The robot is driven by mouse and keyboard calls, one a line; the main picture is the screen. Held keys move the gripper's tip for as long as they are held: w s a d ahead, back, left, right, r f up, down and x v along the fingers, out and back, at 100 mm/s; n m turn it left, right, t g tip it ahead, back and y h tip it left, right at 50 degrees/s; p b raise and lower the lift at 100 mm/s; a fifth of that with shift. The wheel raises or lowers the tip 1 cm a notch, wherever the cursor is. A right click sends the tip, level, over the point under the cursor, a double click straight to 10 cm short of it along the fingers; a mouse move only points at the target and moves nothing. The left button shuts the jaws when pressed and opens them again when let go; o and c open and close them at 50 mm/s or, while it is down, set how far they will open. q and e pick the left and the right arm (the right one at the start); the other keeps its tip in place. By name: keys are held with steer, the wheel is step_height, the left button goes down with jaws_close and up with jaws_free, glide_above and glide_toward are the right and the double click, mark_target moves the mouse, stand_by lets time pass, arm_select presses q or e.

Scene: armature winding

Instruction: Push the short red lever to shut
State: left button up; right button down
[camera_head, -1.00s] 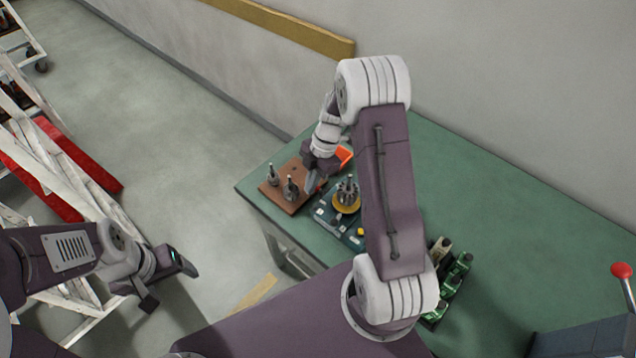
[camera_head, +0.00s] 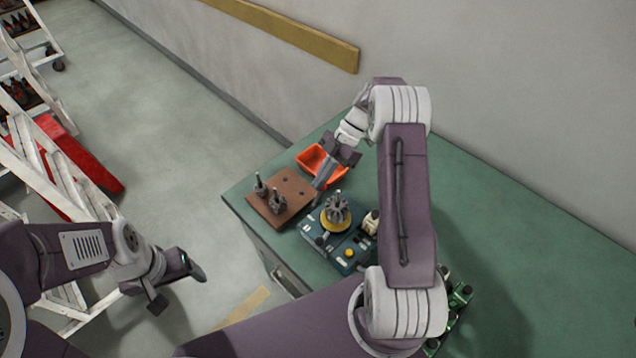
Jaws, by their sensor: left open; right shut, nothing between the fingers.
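I cannot make out a short red lever in the head view. A dark teal machine (camera_head: 322,246) stands on the green table, with a yellow disc (camera_head: 329,227) and a grey armature (camera_head: 338,208) on top. It has a yellow button (camera_head: 349,253) and small light markings at its front. My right gripper (camera_head: 319,185) is shut and empty, between the brown board and the armature, above the table. My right arm hides part of the table to the right of the machine. My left gripper (camera_head: 177,286) is open and empty, over the floor left of the table.
A brown board (camera_head: 293,187) holds two dark armatures (camera_head: 277,204). An orange-red bin (camera_head: 309,158) is behind it. Green-and-black parts (camera_head: 461,295) lie beside my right arm. The table's right side (camera_head: 540,250) is bare. White racks (camera_head: 35,170) stand at left.

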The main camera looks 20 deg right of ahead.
steer(key=shift+w+d+f, duration=0.1)
steer(key=shift+d+f, duration=0.05)
steer(key=shift+d, duration=0.05)
arm_select(q)
steer(key=shift+s+a+f, duration=0.15)
steer(key=shift+a+f, duration=0.15)
arm_select(e)
steer(key=shift+d, duration=0.2)
